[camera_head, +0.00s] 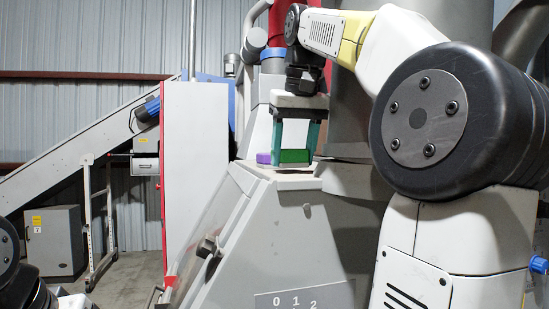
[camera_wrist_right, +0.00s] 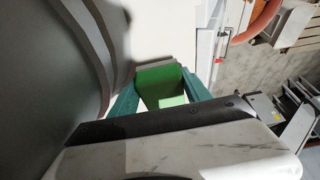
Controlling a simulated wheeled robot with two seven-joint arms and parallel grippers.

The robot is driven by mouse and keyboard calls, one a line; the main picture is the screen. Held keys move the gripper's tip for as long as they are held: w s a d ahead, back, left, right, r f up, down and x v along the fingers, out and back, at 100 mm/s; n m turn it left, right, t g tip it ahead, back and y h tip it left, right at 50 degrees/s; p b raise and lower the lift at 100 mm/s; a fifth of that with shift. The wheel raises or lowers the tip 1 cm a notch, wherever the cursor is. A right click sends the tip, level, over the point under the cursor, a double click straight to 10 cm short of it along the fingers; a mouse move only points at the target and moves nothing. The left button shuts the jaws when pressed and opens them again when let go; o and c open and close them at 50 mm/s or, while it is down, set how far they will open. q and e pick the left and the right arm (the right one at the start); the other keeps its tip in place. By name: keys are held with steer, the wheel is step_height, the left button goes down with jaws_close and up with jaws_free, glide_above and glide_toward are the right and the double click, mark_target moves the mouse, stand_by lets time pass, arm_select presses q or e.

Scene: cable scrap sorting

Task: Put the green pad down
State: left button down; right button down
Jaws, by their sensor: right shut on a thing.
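The green pad (camera_head: 294,156) is a small bright green block at the top of the grey sloped machine (camera_head: 285,232). My right gripper (camera_head: 297,153) points down with its two teal fingers, one on each side of the pad, and is shut on it. The pad is low over the machine's flat top ledge; I cannot tell whether it touches. In the right wrist view the pad (camera_wrist_right: 162,84) sits between the teal fingertips. My left gripper is out of view; only dark parts of my left arm show at the lower left.
A small purple block (camera_head: 263,158) lies on the ledge just left of the green pad. A white panel with a red edge (camera_head: 195,180) stands left of the machine. A grey cabinet (camera_head: 55,241) and sloped conveyor (camera_head: 75,165) are farther back.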

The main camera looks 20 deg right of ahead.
steer(key=shift+f, duration=0.45)
steer(key=shift+f, duration=0.5)
steer(key=shift+c, duration=2.4)
jaws_free()
steer(key=shift+f, duration=0.25)
steer(key=shift+r, duration=0.45)
steer(key=v, duration=0.6)
steer(key=shift+w+r, duration=0.1)
steer(key=shift+r, duration=0.25)
steer(key=shift+s+r, duration=0.3)
steer(key=shift+r, duration=0.3)
